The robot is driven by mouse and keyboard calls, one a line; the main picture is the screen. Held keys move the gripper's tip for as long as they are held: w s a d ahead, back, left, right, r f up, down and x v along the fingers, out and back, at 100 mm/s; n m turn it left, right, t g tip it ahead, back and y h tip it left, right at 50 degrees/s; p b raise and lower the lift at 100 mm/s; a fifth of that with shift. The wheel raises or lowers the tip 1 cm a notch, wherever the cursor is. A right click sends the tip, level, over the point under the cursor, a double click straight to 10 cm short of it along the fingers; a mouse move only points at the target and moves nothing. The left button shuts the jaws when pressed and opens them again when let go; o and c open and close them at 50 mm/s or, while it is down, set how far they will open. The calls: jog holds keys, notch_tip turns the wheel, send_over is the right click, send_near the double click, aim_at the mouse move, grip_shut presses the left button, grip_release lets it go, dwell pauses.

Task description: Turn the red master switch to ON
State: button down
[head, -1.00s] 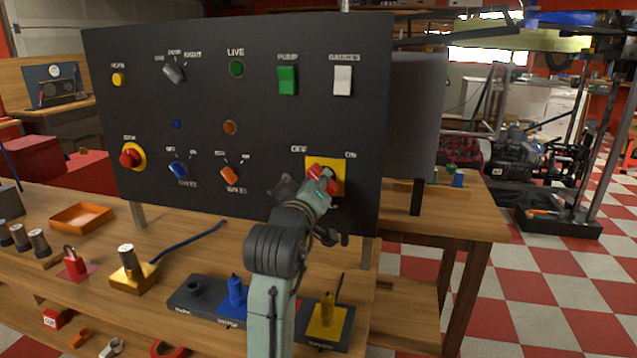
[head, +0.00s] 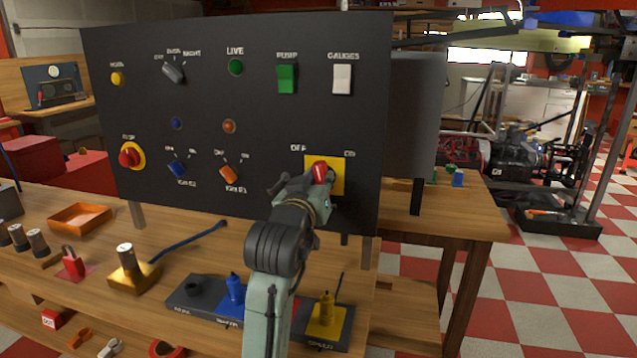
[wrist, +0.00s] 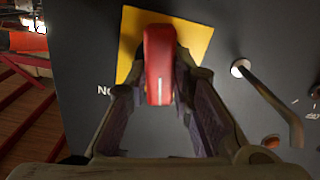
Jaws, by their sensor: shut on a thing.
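The red master switch (head: 319,172) is a red handle on a yellow square plate (head: 338,163) at the lower right of the black panel. OFF is printed at the plate's upper left and ON at its upper right. The handle stands about upright, between the two labels. In the wrist view the handle (wrist: 158,65) lies between my two fingers, with a white line on it; the ON label there appears upside down at left. My gripper (wrist: 160,90) is shut on the handle. In the head view my gripper (head: 318,190) hides the plate's lower part.
A bent metal lever (wrist: 268,98) sticks out of the panel close beside my gripper. An orange knob (head: 229,174) and a blue knob (head: 177,169) are to the left. Below, the wooden bench (head: 200,262) carries blue and yellow pieces on dark bases.

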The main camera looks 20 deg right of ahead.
jog(key=m+b, duration=0.1)
jog(key=m, duration=0.4)
jog(key=shift+s+d+f+m, duration=0.1)
jog(key=shift+m, duration=0.2)
jog(key=m+b, duration=0.2)
jog(key=m, duration=0.3)
jog(key=shift+d+m, duration=0.1)
jog(key=shift+m, duration=0.3)
jog(key=c, duration=1.4)
grip_release()
jog(key=v, duration=1.2)
